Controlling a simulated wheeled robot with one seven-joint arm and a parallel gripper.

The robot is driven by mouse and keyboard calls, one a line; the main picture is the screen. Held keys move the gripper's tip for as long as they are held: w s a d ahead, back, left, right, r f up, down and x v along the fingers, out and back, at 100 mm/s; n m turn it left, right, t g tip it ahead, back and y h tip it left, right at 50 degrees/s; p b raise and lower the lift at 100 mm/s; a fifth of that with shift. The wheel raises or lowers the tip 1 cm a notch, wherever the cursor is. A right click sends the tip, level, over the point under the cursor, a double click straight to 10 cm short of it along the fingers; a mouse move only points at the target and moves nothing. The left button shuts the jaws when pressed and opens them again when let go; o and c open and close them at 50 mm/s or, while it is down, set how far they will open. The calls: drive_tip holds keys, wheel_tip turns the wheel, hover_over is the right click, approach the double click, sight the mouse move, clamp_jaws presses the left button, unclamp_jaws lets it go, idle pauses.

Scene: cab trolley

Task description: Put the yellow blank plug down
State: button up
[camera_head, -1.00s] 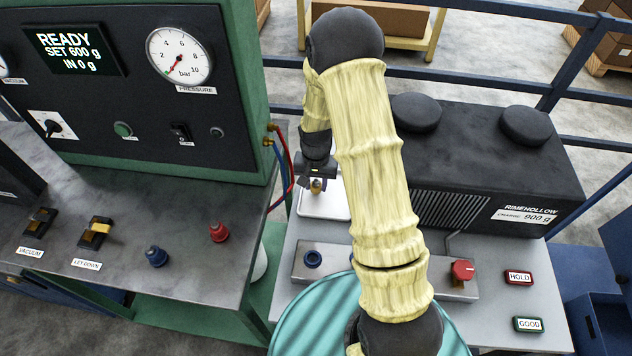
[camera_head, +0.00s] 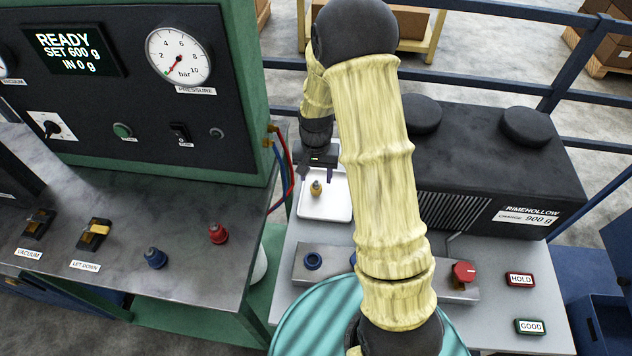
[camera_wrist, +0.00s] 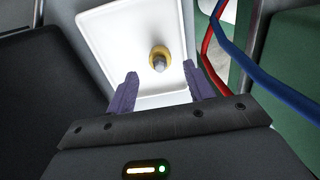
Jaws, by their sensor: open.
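The yellow blank plug (camera_head: 317,188) stands in the white tray (camera_head: 325,212) on the grey trolley top. In the wrist view the plug (camera_wrist: 159,58) shows its grey tip toward the camera, inside the tray (camera_wrist: 104,38) and clear of the walls. My gripper (camera_wrist: 160,88) is open and empty, its two purple fingers apart, with the plug beyond their tips. In the head view my gripper (camera_head: 318,168) is just behind the plug, partly hidden by my arm.
Red and blue hoses (camera_head: 288,165) hang close left of the tray. A black Rimehollow unit (camera_head: 480,160) stands to the right.

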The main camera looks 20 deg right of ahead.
sight(316, 182)
wheel_tip(316, 182, up, 7)
drive_tip(key=shift+r, duration=0.15)
idle(0.6)
drive_tip(key=s+r+n+t, duration=0.1)
drive_tip(key=s+r+n, duration=0.1)
drive_tip(key=s, duration=0.5)
drive_tip(key=s+r+n+t, duration=0.1)
drive_tip(key=s+r, duration=0.3)
drive_tip(key=s, duration=0.4)
drive_tip(key=shift+s+d+n+t, duration=0.25)
drive_tip(key=shift+n+t, duration=0.05)
drive_tip(key=shift+n, duration=0.5)
drive_tip(key=shift+c, duration=0.3)
